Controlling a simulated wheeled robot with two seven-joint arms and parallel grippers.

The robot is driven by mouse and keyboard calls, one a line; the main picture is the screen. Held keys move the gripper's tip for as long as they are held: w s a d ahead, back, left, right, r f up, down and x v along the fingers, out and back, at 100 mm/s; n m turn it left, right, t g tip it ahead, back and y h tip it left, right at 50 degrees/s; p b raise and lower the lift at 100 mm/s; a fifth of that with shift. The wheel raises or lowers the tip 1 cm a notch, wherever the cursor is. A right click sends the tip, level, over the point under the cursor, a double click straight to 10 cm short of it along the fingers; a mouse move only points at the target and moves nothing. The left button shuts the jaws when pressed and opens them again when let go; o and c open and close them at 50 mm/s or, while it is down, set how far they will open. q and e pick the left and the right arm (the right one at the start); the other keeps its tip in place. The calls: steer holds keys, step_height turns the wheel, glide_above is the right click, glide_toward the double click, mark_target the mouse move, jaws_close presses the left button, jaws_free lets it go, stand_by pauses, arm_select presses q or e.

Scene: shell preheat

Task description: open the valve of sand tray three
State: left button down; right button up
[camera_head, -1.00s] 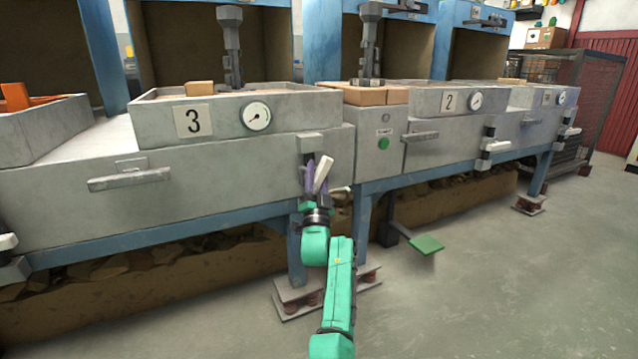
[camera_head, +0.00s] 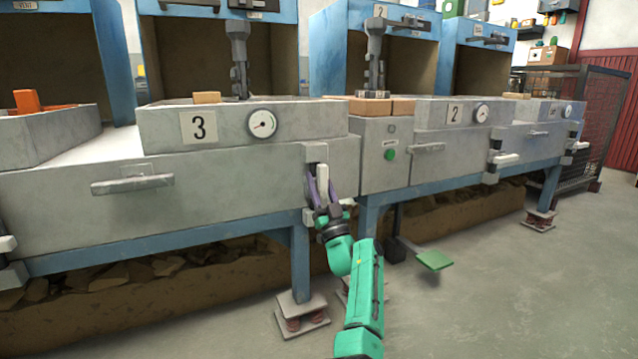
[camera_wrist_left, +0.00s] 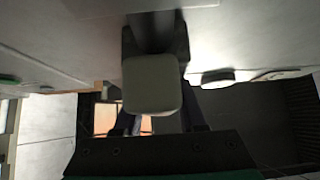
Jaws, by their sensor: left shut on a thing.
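Sand tray three (camera_head: 290,122) is a grey metal box with a "3" plate (camera_head: 198,127) and a round gauge (camera_head: 262,123) on its front. Its valve has a pale, blocky lever (camera_head: 322,174) at the right end of the grey front below the tray. The lever stands about upright in the head view. My left gripper (camera_head: 320,190) is shut on this lever, with a purplish finger on each side. In the left wrist view the blunt end of the lever (camera_wrist_left: 152,85) sits between the fingers and hides most of them. My right gripper is not in view.
A bar handle (camera_head: 132,184) sticks out of the front at left. A green button (camera_head: 390,155) is on the panel to the right. A green pedal (camera_head: 434,260) stands low at right, near the blue legs. The floor at right is clear.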

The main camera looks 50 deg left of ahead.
arm_select(q)
steer(key=c, duration=0.6)
jaws_free()
steer(key=shift+c, duration=0.2)
steer(key=shift+d+f+p, duration=0.25)
steer(key=shift+d+p, duration=0.1)
steer(key=shift+d, duration=0.05)
steer(key=p+v, duration=0.3)
steer(key=v, duration=1)
steer(key=shift+f+p, duration=0.35)
steer(key=shift+p, duration=0.05)
steer(key=shift+s+d, duration=0.15)
